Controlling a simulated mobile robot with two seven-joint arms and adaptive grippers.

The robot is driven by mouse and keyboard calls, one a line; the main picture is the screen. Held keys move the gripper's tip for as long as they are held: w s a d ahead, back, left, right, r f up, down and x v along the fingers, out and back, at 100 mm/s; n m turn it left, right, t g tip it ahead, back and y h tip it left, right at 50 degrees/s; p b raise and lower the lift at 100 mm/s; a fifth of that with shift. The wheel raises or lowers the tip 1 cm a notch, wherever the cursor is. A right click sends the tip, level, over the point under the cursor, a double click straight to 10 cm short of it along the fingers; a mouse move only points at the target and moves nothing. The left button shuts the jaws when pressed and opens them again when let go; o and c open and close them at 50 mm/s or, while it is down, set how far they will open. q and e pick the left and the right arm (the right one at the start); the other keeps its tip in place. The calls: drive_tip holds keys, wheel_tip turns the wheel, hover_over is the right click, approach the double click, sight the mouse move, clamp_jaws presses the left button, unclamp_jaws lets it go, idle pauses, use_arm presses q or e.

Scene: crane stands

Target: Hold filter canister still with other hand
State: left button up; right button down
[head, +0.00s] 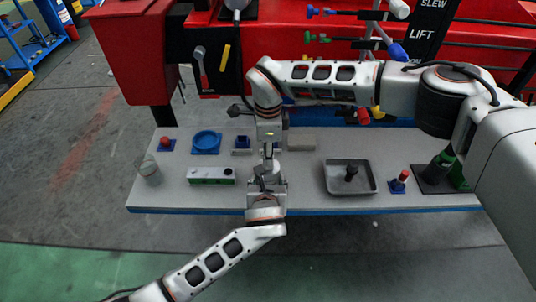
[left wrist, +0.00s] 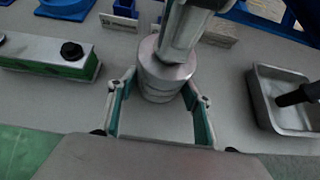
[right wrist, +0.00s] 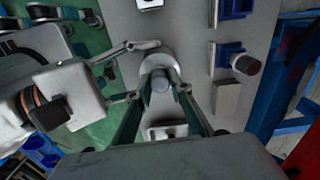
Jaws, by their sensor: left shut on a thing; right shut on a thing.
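The filter canister, a grey metal cylinder (left wrist: 165,78), stands upright on the bench in the left wrist view. It also shows in the right wrist view (right wrist: 158,62). My left gripper (left wrist: 158,100) has its fingers on either side of the canister body, shut on it from the bench's front side. My right gripper (right wrist: 160,98) comes down from above and is shut on the canister's narrower top part. In the head view, the left gripper (head: 267,182) and right gripper (head: 268,145) meet at the canister, which they largely hide.
A green-and-grey block with a black knob (head: 211,175) lies left of the canister, with a blue round dish (head: 206,141) behind it. A grey tray (head: 350,190) holding a dark part stands to the right. Red machinery (head: 330,40) rises behind the bench.

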drive_tip(key=shift+f, duration=0.25)
drive_tip(key=c, duration=1.7)
unclamp_jaws()
drive_tip(key=shift+f, duration=0.1)
drive_tip(key=shift+r, duration=2.55)
wheel_tip(320, 180, up, 12)
